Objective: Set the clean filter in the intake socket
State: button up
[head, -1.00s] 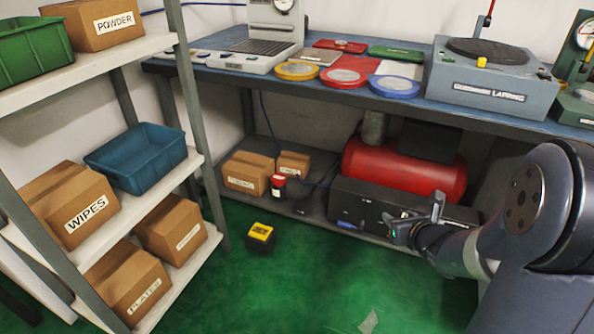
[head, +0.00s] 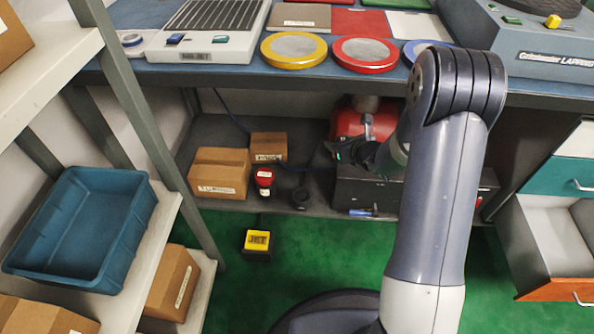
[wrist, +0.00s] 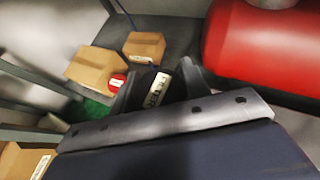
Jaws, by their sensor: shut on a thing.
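My gripper (head: 340,150) reaches over the lower shelf, in front of the red compressor tank (head: 346,122). In the wrist view, my gripper (wrist: 150,88) is shut on a dark filter (wrist: 157,90) with a white label; its blurred print seems to read FILTER. In the head view the held filter cannot be made out against the dark fingers. A metal fitting (head: 367,128) shows on the tank, partly behind my arm. A small black round part (head: 301,192) stands on the shelf, left of the black box. I cannot tell which part is the intake socket.
Two cardboard boxes (head: 219,172) and a red-capped container (head: 264,180) stand left on the lower shelf (head: 235,130). The workbench edge (head: 230,80) lies above. A yellow-topped block (head: 257,242) sits on the green floor. A rack with a blue bin (head: 130,225) stands left.

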jog(key=shift+w+a+f+n+g+y+b, duration=0.2)
jog(key=shift+w+a+f+n+g+y, duration=0.25)
jog(key=shift+a+f, duration=2.6)
jog(key=shift+w+a+f+n+g+y+b, duration=0.25)
jog(key=shift+a+f+n+y, duration=0.45)
jog(key=shift+f, duration=4.3)
jog(key=shift+w+a+f+n+g+y+b, duration=0.3)
jog(key=shift+a+f+n, duration=0.35)
jog(key=shift+a+f, duration=2.5)
jog(key=shift+d+f+b, duration=0.55)
jog(key=shift+d+f, duration=0.3)
jog(key=shift+d, duration=0.1)
jog(key=shift+f+b, duration=0.6)
jog(key=shift+b, duration=0.05)
jog(key=o, duration=0.7)
jog(key=p+v, duration=0.4)
jog(key=v, duration=0.7)
